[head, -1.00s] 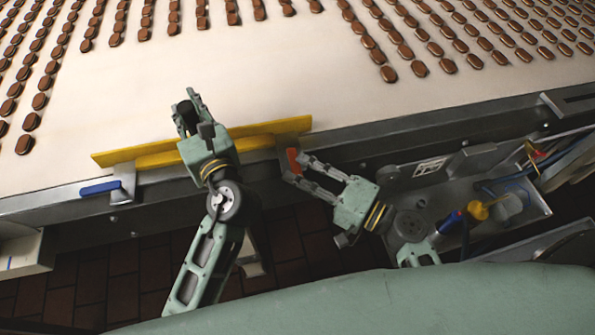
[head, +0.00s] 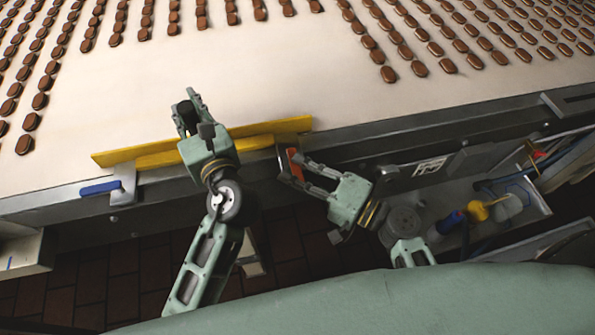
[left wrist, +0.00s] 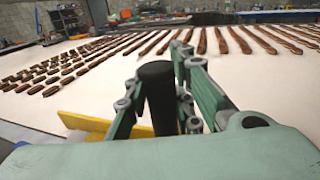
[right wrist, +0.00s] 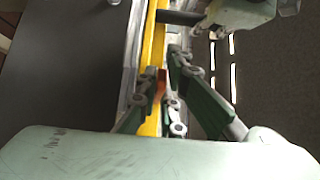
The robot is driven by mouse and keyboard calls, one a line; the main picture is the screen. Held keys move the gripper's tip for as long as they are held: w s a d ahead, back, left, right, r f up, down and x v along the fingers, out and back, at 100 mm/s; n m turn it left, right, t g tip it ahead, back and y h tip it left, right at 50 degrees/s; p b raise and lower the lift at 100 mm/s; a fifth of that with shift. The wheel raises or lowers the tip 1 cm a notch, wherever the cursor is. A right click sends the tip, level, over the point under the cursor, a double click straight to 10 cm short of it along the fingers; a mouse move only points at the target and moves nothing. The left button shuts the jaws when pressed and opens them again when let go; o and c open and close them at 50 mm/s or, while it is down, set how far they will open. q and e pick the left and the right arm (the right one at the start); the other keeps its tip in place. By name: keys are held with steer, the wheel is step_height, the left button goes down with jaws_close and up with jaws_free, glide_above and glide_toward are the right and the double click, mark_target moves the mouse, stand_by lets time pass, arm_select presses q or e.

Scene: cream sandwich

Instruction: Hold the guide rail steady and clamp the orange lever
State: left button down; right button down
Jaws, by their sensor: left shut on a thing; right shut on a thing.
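The yellow guide rail (head: 270,127) lies along the near edge of the cream-coloured belt. My left gripper (head: 187,108) is over the rail, with its fingers closed around a black post (left wrist: 157,95) in the left wrist view. In the right wrist view the dark post (right wrist: 182,18) stands off the yellow rail (right wrist: 155,40). The orange lever (head: 294,163) is at the rail's right end, by a metal clamp bracket. My right gripper (head: 293,170) is shut on the lever; the lever (right wrist: 162,85) also shows between its fingers in the right wrist view, partly hidden.
A blue lever (head: 100,187) with a metal bracket is at the rail's left end. Rows of brown biscuits cover the far belt (head: 270,60); the belt near the rail is bare. An open tray (head: 515,210) with wires and yellow and blue tools is at the right.

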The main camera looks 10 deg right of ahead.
steer(key=shift+f, duration=0.1)
stand_by(0.3)
steer(key=shift+w+d+n+g+y, duration=0.1)
steer(key=shift+d+n+g+y, duration=0.4)
steer(key=shift+n+g+y, duration=0.6)
steer(key=shift+w+d+n+g+y, duration=0.1)
steer(key=shift+d+n+g+y, duration=0.35)
steer(key=shift+n+g, duration=0.75)
steer(key=shift+w+d+n+g+y, duration=0.1)
steer(key=shift+d+n+g+y, duration=0.55)
steer(key=shift+g, duration=0.95)
steer(key=shift+a, duration=0.1)
steer(key=c, duration=1.9)
jaws_free()
steer(key=v, duration=1.2)
steer(key=shift+w+f, duration=0.1)
steer(key=shift+c, duration=0.5)
